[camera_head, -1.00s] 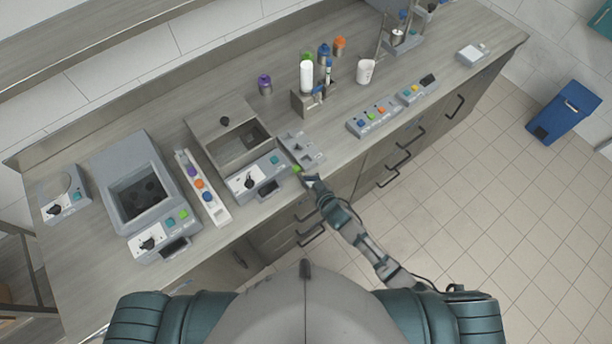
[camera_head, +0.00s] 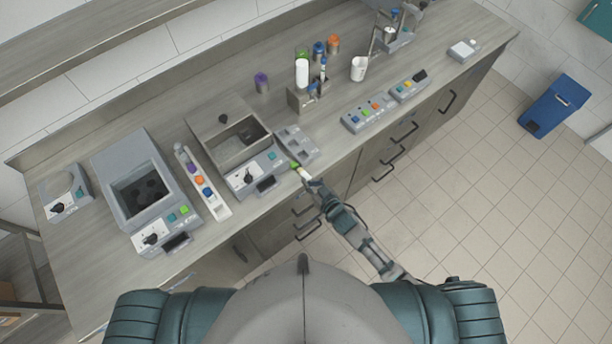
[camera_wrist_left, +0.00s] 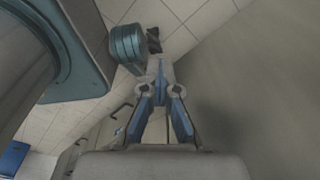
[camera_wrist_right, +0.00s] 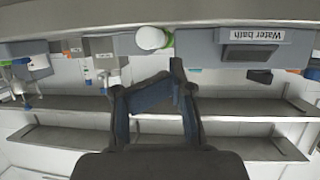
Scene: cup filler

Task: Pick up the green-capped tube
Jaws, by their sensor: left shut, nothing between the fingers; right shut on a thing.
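The green-capped tube (camera_head: 303,173) is at the front edge of the bench in the head view, tilted, with its green cap toward the upper left. My right gripper (camera_head: 309,181) is shut on it from the lower right. In the right wrist view the tube's white round end (camera_wrist_right: 150,38) and a bit of green show beyond the fingers (camera_wrist_right: 176,75); the contact itself is hard to see. My left gripper (camera_wrist_left: 160,75) is shut and empty in the left wrist view, below bench level beside a grey surface. It does not show in the head view.
A grey slotted block (camera_head: 296,142) lies just beyond the tube. A boxy bath with a knob panel (camera_head: 252,177) stands to its left. A white rack (camera_head: 222,211) holds purple, orange and blue caps. A button panel (camera_head: 366,113) is to the right.

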